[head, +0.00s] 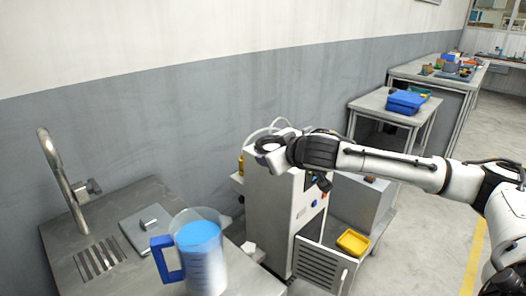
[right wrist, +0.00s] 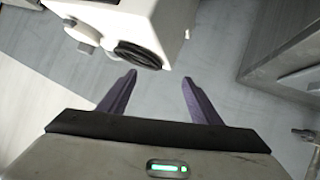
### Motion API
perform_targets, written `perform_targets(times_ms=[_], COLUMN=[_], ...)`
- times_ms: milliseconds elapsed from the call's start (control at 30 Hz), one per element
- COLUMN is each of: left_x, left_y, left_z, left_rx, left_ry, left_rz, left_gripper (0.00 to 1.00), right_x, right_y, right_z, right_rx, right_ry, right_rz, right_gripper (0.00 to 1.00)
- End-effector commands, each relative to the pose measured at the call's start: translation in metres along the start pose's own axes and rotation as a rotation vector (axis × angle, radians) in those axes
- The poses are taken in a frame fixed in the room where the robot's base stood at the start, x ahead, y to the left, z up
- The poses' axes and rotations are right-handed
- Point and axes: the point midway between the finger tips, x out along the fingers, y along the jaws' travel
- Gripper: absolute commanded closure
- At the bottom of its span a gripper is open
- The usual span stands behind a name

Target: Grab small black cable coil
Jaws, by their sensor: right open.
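A small black ring-shaped bundle, which looks like the cable coil (right wrist: 138,54), lies at the edge of a white machine in the right wrist view. My right gripper (right wrist: 158,78) is open and empty, its two purple-grey fingers apart. The coil is just beyond the left fingertip, with a small gap showing in the picture. In the head view my right arm reaches in from the right, and the gripper is over the top of the white machine (head: 265,215). I cannot make out the coil clearly there. My left gripper is not in view.
A steel sink counter with a tap (head: 56,170) and a jug (head: 203,262) of blue liquid stands at the left. A yellow tray (head: 352,242) sits on a lower cabinet. A blue bin (head: 405,102) is on a table behind. Open floor lies to the right.

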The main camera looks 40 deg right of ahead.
Motion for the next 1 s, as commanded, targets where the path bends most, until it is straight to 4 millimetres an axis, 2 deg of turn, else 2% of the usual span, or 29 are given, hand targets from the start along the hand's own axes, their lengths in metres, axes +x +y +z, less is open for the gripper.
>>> perform_targets(times_ms=[133, 300, 567, 800, 1000], left_x=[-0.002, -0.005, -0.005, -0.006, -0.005], left_y=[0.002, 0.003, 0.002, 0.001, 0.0], left_z=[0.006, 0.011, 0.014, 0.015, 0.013], left_rx=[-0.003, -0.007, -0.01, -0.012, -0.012], left_ry=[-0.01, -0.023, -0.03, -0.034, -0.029], left_rz=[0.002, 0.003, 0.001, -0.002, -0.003], left_gripper=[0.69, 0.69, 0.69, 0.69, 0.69], right_x=[0.014, 0.039, 0.059, 0.092, 0.103], right_y=[0.012, 0.012, 0.011, 0.009, 0.009], right_z=[-0.008, -0.008, -0.008, -0.009, -0.008], right_rx=[0.023, 0.021, 0.018, 0.018, 0.014], right_ry=[0.013, 0.013, 0.013, 0.013, 0.013], right_rz=[0.016, 0.015, 0.014, 0.015, 0.014], right_gripper=[0.42, 0.42, 0.42, 0.42, 0.42])
